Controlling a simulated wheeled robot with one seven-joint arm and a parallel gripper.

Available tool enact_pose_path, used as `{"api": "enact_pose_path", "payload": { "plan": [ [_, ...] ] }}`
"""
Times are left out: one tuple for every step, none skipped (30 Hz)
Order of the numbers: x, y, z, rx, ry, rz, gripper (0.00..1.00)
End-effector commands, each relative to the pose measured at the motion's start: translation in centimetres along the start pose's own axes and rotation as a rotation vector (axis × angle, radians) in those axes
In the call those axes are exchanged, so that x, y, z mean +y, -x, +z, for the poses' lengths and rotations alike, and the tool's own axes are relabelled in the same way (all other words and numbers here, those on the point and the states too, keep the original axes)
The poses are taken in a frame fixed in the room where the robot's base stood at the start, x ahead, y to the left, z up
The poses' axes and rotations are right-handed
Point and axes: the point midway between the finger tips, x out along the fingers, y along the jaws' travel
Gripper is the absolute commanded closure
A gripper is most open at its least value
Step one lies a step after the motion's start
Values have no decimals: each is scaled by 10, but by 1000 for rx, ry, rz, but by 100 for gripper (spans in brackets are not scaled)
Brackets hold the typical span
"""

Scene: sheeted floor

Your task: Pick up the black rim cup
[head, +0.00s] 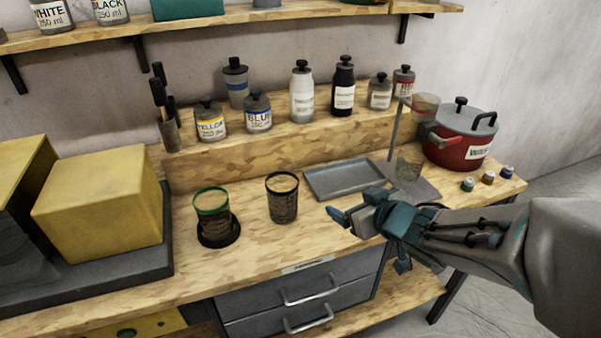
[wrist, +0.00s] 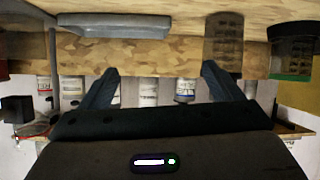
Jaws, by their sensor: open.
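The black rim cup (head: 282,204) is a dark, see-through mesh-patterned cup standing upright on the wooden bench, left of the grey tray. In the wrist view, which is upside down, the black rim cup (wrist: 223,40) is at upper right, beyond the right finger. My gripper (head: 350,218) is to the right of the cup in the head view, near the bench's front edge and apart from the cup. In the wrist view my gripper (wrist: 160,70) has its two fingers spread wide with nothing between them.
A green rim cup (head: 210,228) stands on a black round base left of the black rim cup. A grey tray (head: 344,180) lies to its right. Several bottles, including a blue-labelled one (head: 257,112), line the raised shelf behind. A red pot (head: 458,143) stands at right.

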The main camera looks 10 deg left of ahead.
Motion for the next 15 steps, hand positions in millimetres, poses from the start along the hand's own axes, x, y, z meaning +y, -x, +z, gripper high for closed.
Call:
{"api": "enact_pose_path", "payload": {
  "plan": [
    [-15, -6, 2, 23, 7, -68, 15],
    [-24, -7, 1, 38, 11, -108, 15],
    [-34, -9, 0, 54, 13, -155, 15],
    [-41, -9, 0, 64, 15, -186, 15],
    [-47, -10, -1, 73, 16, -213, 15],
    [-53, -10, -1, 81, 16, -243, 15],
    [-57, -10, -1, 85, 15, -260, 15],
    [-60, -10, -1, 89, 15, -275, 15],
    [-63, -11, -1, 92, 15, -289, 15],
    [-65, -12, -2, 94, 15, -296, 15],
    [-66, -14, -2, 96, 15, -300, 15],
    [-68, -18, -3, 97, 14, -302, 15],
    [-69, -22, -3, 96, 15, -303, 15],
    [-70, -25, -4, 95, 13, -303, 15],
    [-72, -31, -4, 94, 14, -303, 15]
  ]
}}
